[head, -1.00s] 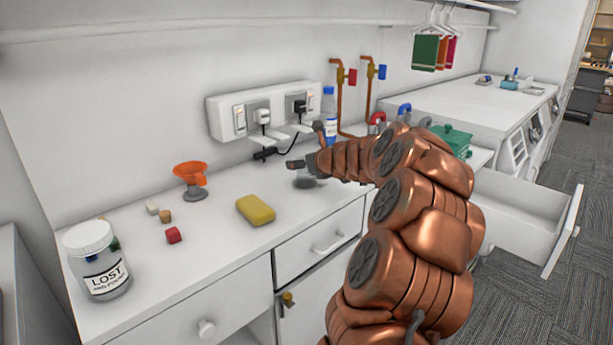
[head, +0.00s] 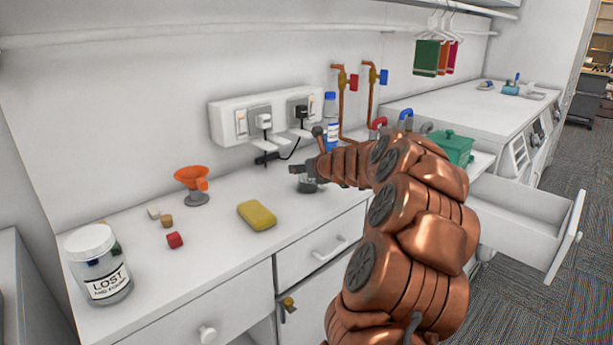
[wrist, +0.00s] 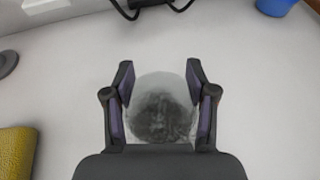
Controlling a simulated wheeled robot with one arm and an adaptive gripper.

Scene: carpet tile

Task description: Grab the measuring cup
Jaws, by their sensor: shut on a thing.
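The measuring cup (wrist: 158,108) is a small clear cup with a dark grey patch in its middle, seen from above in the wrist view. My gripper (wrist: 159,70) has one finger on each side of the cup and is shut on it. In the head view the cup (head: 309,186) shows only in part below my gripper (head: 307,167), on the white counter. My arm and fingers hide the rest. I cannot tell whether the cup is clear of the counter.
Behind are a wall socket box (head: 228,124) with a black cable and a blue-capped bottle (head: 331,134). An open drawer (head: 520,212) juts out at right.

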